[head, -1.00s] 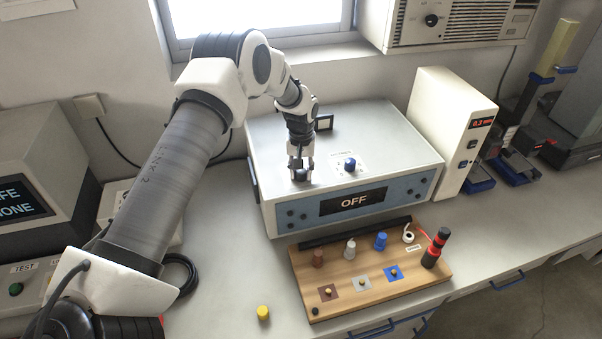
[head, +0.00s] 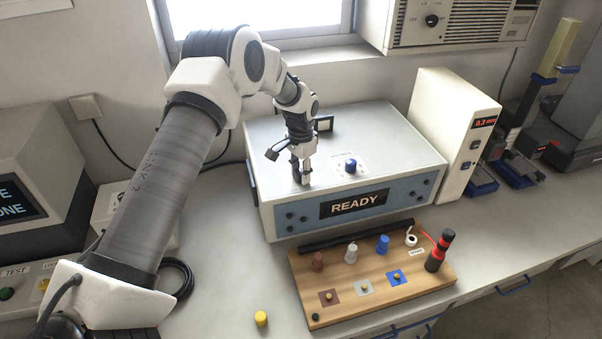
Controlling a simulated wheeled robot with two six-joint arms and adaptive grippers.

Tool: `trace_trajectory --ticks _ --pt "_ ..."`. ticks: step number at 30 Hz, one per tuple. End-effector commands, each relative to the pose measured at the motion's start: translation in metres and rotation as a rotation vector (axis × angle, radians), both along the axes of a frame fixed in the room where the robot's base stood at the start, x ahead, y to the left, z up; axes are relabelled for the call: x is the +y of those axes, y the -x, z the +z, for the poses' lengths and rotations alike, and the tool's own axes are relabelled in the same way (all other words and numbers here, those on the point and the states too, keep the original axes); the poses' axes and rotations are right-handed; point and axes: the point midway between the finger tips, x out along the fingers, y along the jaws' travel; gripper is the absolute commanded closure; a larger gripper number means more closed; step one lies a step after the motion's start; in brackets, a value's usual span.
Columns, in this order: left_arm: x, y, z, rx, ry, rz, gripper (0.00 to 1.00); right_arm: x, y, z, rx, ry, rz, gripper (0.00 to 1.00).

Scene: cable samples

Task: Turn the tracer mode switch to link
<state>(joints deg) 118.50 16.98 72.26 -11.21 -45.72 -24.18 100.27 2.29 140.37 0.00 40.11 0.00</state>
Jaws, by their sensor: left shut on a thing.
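The tracer (head: 385,145) is a pale box on the bench with a blue front panel. Its display (head: 354,203) reads READY. My left gripper (head: 302,181) points down at the front left of the box's top, its fingers closed around the mode switch knob, which they almost wholly hide. The switch's pointer and its position marks cannot be made out. A blue knob (head: 350,165) on a white label plate stands to the right of the gripper, apart from it. My right gripper is not in view.
A wooden board (head: 335,310) with plugs, coloured squares and a black-and-red tool (head: 440,250) lies in front of the box. A yellow cap (head: 261,318) stands left of the board. A white instrument (head: 455,130) stands close on the right. A window is behind.

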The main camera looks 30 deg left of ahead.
Motion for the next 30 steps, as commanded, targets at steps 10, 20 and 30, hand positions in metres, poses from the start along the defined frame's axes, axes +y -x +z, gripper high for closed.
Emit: trace_trajectory --ticks 10,20,30 --pt "0.0001 0.0011 -0.0005 0.003 0.001 -0.044 1.00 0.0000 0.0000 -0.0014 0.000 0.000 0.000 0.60" --pt "0.0003 0.0010 -0.0004 0.003 0.000 -0.043 0.41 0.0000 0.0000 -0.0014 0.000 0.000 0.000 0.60" --pt "0.0002 0.0001 0.0020 0.000 0.000 -0.043 0.40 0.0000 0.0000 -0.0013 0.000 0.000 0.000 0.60"
